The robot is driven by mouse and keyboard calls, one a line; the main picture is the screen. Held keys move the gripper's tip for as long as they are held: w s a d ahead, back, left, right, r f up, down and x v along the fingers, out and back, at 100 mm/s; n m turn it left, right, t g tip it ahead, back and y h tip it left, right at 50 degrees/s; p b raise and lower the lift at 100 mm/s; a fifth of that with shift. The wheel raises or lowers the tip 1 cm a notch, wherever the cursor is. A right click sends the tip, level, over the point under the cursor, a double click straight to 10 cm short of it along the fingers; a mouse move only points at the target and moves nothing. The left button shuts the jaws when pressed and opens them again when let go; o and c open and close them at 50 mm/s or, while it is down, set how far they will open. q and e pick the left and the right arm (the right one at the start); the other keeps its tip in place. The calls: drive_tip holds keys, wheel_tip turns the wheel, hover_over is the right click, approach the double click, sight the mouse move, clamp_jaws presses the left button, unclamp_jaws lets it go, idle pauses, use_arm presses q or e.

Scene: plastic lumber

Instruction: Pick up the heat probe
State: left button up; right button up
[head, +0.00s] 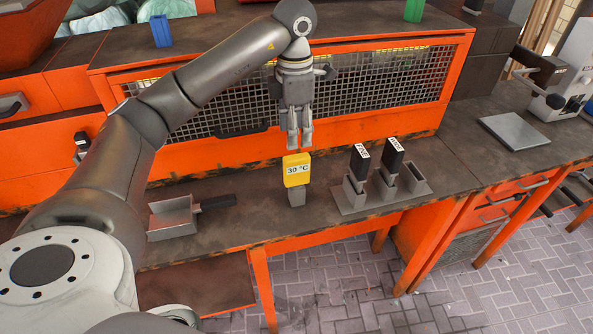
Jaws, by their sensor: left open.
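The heat probe, a yellow block with a "30 °C" display (297,171), stands upright on a small grey base (297,196) near the front of the workbench. My left gripper (300,143) points down just above and slightly behind the probe. Its fingers are apart and nothing shows between them. The fingertips look close to the probe's top, but I cannot tell the exact gap. My right gripper is not in view.
A metal scoop (172,219) with a black handle lies left of the probe. A grey holder (352,204) with two black-handled tools stands to the right. An orange mesh-fronted cabinet (275,142) rises behind. A flat metal plate (514,130) lies further right.

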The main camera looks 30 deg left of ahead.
sight(297, 156)
use_arm(q)
wheel_tip(297, 156, down, 5)
drive_tip(key=shift+r+p, duration=0.1)
drive_tip(key=shift+p, duration=0.3)
wheel_tip(297, 156, down, 5)
drive_tip(key=shift+w+d+r+p, duration=0.1)
drive_tip(key=shift+p, duration=0.95)
drive_tip(key=shift+f, duration=0.3)
clamp_jaws()
